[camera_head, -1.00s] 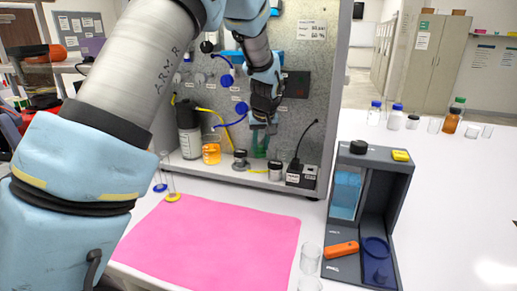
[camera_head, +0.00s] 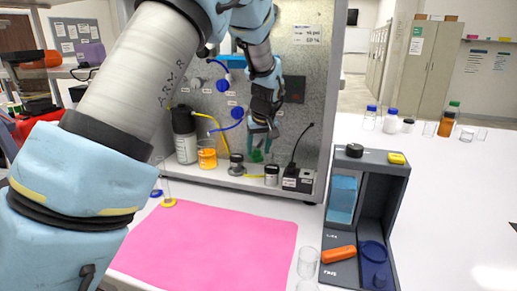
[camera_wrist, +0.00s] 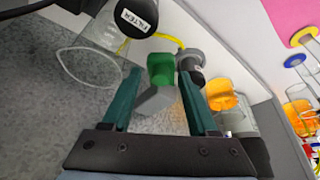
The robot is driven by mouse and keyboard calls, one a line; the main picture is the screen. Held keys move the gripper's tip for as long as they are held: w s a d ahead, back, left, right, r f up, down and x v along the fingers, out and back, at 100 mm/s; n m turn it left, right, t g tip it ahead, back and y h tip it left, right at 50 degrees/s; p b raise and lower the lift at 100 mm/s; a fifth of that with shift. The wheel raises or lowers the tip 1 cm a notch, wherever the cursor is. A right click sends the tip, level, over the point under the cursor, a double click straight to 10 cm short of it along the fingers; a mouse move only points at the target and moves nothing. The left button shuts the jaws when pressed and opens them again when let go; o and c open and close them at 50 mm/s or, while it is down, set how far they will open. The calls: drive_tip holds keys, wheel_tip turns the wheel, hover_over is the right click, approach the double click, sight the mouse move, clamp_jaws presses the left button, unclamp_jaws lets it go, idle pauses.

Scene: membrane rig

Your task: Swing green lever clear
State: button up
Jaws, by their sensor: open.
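The green lever (camera_wrist: 161,70) shows in the wrist view as a green block with a grey body below it, lying in the gap between the fingers of my gripper (camera_wrist: 160,85). My gripper is open, with one teal finger on each side of the lever. Whether either finger touches it I cannot tell. In the head view my gripper (camera_head: 262,140) points down in front of the grey panel of the rig, and a bit of the green lever (camera_head: 257,156) shows at its fingertips.
A black-capped container labelled FILTER (camera_wrist: 133,17) is close beside one finger. An orange beaker (camera_head: 207,155), a white bottle (camera_head: 184,135) and a dark power box (camera_head: 297,179) stand on the rig's shelf. A pink mat (camera_head: 205,245) lies in front. A grey stand (camera_head: 398,200) is at right.

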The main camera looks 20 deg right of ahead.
drive_tip(key=b+v, duration=0.3)
drive_tip(key=v, duration=0.7)
drive_tip(key=shift+s+r, duration=0.2)
drive_tip(key=shift+r, duration=0.15)
drive_tip(key=a+f+g, duration=0.1)
drive_tip(key=a+f, duration=0.2)
drive_tip(key=a, duration=0.7)
drive_tip(key=a+f+g, duration=0.1)
drive_tip(key=a+f, duration=0.3)
drive_tip(key=a, duration=0.5)
drive_tip(key=s+a+f, duration=0.3)
drive_tip(key=s+a, duration=0.3)
drive_tip(key=a, duration=0.3)
drive_tip(key=s+a+f, duration=0.3)
drive_tip(key=s+a, duration=0.4)
drive_tip(key=a, duration=0.2)
drive_tip(key=shift+f+g, duration=0.35)
drive_tip(key=shift+g, duration=0.05)
